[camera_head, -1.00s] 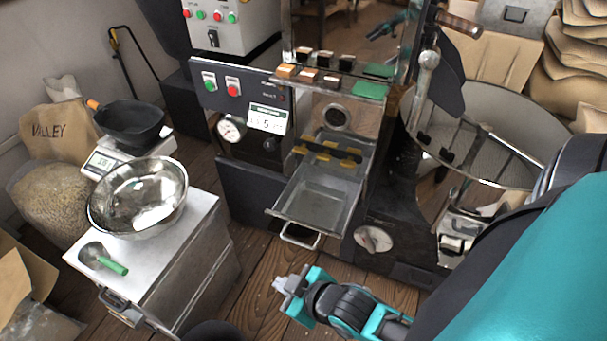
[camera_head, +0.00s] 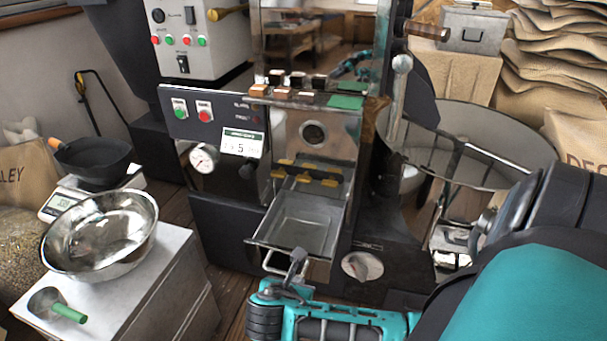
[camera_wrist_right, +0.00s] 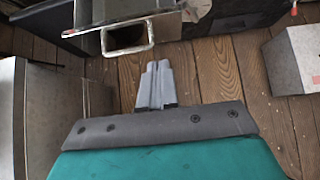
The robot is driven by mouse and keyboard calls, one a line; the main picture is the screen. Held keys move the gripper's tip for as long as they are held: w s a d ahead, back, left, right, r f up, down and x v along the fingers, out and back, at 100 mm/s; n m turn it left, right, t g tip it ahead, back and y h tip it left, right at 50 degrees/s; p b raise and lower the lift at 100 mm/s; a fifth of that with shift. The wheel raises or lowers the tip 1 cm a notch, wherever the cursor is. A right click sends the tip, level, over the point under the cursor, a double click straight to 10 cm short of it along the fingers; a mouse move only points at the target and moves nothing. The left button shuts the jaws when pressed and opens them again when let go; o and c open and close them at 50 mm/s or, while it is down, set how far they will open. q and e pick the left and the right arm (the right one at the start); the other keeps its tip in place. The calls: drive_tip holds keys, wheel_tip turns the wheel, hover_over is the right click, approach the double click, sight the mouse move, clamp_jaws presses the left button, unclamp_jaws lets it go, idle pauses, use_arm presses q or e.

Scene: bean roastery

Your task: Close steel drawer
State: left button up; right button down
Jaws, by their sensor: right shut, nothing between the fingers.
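The steel drawer (camera_head: 308,226) sticks out open from the front of the dark roasting machine (camera_head: 235,215). Its looped metal handle (camera_head: 275,265) is on its front edge and also shows in the right wrist view (camera_wrist_right: 128,51). My right gripper (camera_head: 298,258) is shut and empty, just in front of the drawer's front and close to the right side of the handle. In the right wrist view its closed fingers (camera_wrist_right: 158,66) point at the drawer front, a small gap short of it in the picture. My left gripper is not in view.
A white-topped cabinet (camera_head: 165,262) at left holds a steel bowl (camera_head: 100,235), a green-handled scoop (camera_head: 57,305) and a scale with a black pan (camera_head: 92,160). A large round cooling tray (camera_head: 490,135) stands right of the machine. Wooden floor (camera_wrist_right: 220,70) lies below the gripper.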

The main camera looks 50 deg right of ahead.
sight(313, 258)
drive_tip(key=b+x, duration=0.1)
drive_tip(key=x, duration=0.2)
drive_tip(key=r+b+x, duration=0.1)
drive_tip(key=b+x, duration=0.1)
drive_tip(key=x, duration=0.2)
drive_tip(key=d+b+x, duration=0.1)
drive_tip(key=b+x, duration=0.1)
drive_tip(key=x, duration=0.2)
drive_tip(key=shift+w+d, duration=0.2)
drive_tip(key=shift+w, duration=0.25)
drive_tip(key=shift+w+d, duration=0.25)
drive_tip(key=shift+d, duration=0.15)
drive_tip(key=shift+d+r, duration=0.1)
drive_tip(key=shift+w+d+r, duration=0.1)
drive_tip(key=shift+w+d, duration=0.2)
drive_tip(key=shift+d, duration=0.25)
drive_tip(key=w+d, duration=0.4)
drive_tip(key=d, duration=0.4)
drive_tip(key=w+d, duration=0.4)
drive_tip(key=d, duration=0.4)
drive_tip(key=shift+w+d+b, duration=0.15)
drive_tip(key=shift+w+b, duration=0.05)
drive_tip(key=shift+b, duration=0.15)
